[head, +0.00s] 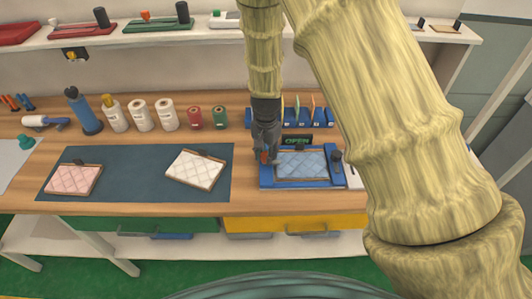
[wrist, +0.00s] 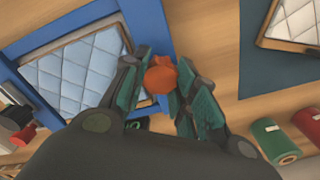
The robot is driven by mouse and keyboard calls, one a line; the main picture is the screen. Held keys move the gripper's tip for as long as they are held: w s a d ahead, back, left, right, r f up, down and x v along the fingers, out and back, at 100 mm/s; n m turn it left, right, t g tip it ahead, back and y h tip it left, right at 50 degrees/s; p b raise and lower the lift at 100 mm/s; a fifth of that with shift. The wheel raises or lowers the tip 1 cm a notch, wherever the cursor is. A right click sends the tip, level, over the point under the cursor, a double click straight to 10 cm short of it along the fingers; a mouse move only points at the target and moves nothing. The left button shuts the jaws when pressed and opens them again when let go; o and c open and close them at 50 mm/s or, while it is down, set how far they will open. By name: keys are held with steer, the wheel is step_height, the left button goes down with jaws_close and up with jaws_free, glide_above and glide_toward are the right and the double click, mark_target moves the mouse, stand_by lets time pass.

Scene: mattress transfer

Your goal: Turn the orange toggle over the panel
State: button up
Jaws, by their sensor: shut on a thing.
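The light-blue quilted panel (head: 302,165) lies in a blue fixture (head: 298,187) on the workbench. It also shows in the wrist view (wrist: 75,75), with the blue frame (wrist: 88,14) around it. The orange toggle (wrist: 160,78) is at the edge of the fixture, beside the panel. My gripper (head: 264,155) points down at the fixture's left side. In the wrist view, its two green-padded fingers (wrist: 160,82) are closed on the toggle from both sides. In the head view the toggle is mostly hidden by the fingers.
A sign (head: 297,141) reading OPEN stands behind the fixture. A dark knob (head: 337,160) is at the fixture's right. A pink panel (head: 73,179) and a cream panel (head: 197,169) lie on the dark mat (head: 130,182). Spools and bottles stand behind the mat.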

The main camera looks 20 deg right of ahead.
mark_target(266, 155)
steer(key=shift+w+r, duration=0.1)
steer(key=shift+c, duration=0.2)
steer(key=o, duration=1.1)
steer(key=shift+c, duration=0.2)
step_height(266, 155, up, 12)
stand_by(0.4)
